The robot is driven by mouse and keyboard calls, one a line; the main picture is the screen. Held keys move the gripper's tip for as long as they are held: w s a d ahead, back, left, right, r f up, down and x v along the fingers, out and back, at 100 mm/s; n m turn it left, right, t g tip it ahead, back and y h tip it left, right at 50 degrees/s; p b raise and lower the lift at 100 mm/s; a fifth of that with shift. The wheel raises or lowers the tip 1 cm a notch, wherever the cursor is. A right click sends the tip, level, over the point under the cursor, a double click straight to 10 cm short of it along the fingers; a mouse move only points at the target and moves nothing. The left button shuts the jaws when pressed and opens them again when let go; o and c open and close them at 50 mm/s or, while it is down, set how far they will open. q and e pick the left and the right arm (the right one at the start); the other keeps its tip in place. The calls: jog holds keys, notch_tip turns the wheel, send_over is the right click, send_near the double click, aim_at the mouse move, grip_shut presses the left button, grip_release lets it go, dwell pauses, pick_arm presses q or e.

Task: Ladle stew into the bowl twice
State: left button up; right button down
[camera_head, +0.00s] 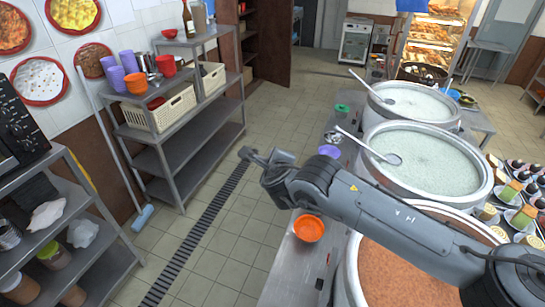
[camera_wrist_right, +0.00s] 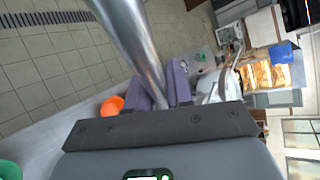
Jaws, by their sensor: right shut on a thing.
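My right gripper (camera_head: 264,160) reaches in from the right, above the counter's left edge. In the right wrist view its purple-grey fingers (camera_wrist_right: 166,85) are shut on a shiny metal handle (camera_wrist_right: 132,40), likely the ladle's; its bowl end is out of frame. I cannot make this ladle out in the head view. An orange bowl (camera_head: 309,228) stands on the counter beside the nearest pot, below the gripper; it also shows in the right wrist view (camera_wrist_right: 112,105). The stew pot (camera_head: 410,265) holds brown-orange stew and is partly covered by my right arm. My left gripper is not in view.
Two pots of pale congee (camera_head: 428,160) (camera_head: 415,103) stand behind, each with a ladle resting in it. A purple bowl (camera_head: 329,152) and a green one (camera_head: 342,110) sit along the metal counter (camera_head: 290,268). The tiled floor (camera_head: 225,215) is clear.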

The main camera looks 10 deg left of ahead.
notch_tip(320, 180, down, 30)
jog(key=b, duration=1.3)
jog(key=shift+a, duration=0.1)
jog(key=shift+f+b, duration=0.45)
jog(key=shift+b, duration=0.45)
jog(key=shift+s+d+f+n+g+p, duration=0.1)
jog(key=shift+s+f+n+g+p, duration=0.1)
jog(key=shift+n+g+p, duration=0.4)
jog(key=shift+s+d+f+n+g+p, duration=0.15)
jog(key=shift+n+g+p, duration=0.25)
jog(key=shift+n+g, duration=0.4)
